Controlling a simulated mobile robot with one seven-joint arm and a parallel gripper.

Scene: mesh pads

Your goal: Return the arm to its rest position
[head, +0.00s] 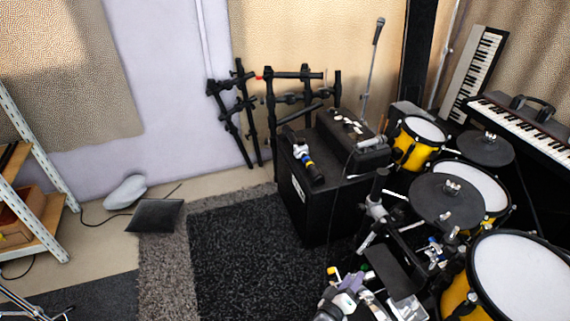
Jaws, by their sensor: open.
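I can make out no gripper or fingertips in the head view. A cluster of grey and lilac parts shows at the bottom edge, right of centre, cut off by the frame, and I cannot tell whether any of it is my arm. The drum kit stands at the right, with a large white-headed yellow drum (518,282), a smaller yellow drum (420,130) and dark round pads, one of them a black pad (447,200).
A black amplifier box (315,205) stands left of the drums with a smaller unit (352,138) on top. A dark rug (255,250) lies clear in the middle. A black cushion (155,215) lies on the floor. Shelving (40,190) stands at left, keyboards (525,120) at right.

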